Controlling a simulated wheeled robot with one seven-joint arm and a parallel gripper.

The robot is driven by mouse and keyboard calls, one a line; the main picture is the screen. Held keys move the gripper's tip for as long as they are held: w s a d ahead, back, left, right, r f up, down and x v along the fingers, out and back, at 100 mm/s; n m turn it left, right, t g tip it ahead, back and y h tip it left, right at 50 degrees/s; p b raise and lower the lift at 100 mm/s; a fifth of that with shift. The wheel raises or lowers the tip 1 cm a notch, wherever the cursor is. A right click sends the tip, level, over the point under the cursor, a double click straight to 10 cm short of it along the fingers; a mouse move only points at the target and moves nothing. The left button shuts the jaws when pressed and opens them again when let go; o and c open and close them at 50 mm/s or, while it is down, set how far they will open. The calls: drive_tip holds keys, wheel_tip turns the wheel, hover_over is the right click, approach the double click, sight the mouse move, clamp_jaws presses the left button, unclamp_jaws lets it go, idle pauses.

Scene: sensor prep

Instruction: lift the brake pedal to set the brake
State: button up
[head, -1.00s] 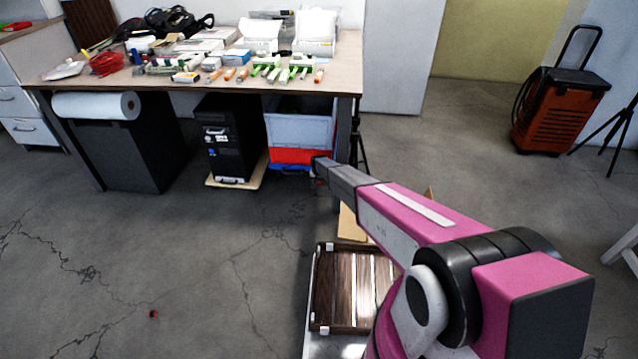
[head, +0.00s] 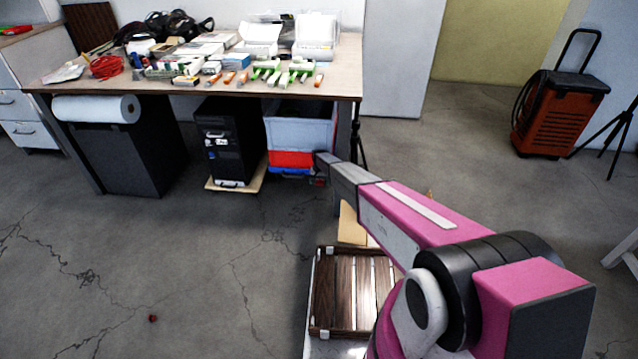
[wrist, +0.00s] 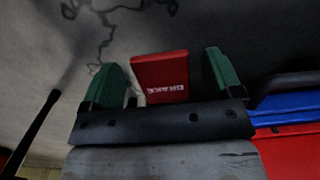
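The red brake pedal (wrist: 160,78), with light lettering on its face, shows in the wrist view between the two green fingertips of my gripper (wrist: 164,72). My gripper is open, with a gap between the pedal and each finger. I cannot tell how deep the pedal sits between the fingers. In the head view my arm reaches forward and down, and its end (head: 322,164) is near the workbench's right leg. A small dark red patch shows just below it, too small to make out.
A blue and red crate (head: 300,130) stands under the workbench (head: 120,86), close to the arm's end. A black computer tower (head: 222,145) is to its left. A wooden slatted tray (head: 343,290) lies below my arm. Open floor is at the left.

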sight(319, 183)
wheel_tip(319, 183, up, 11)
drive_tip(key=shift+w, duration=0.2)
idle(0.5)
drive_tip(key=shift+f, duration=0.1)
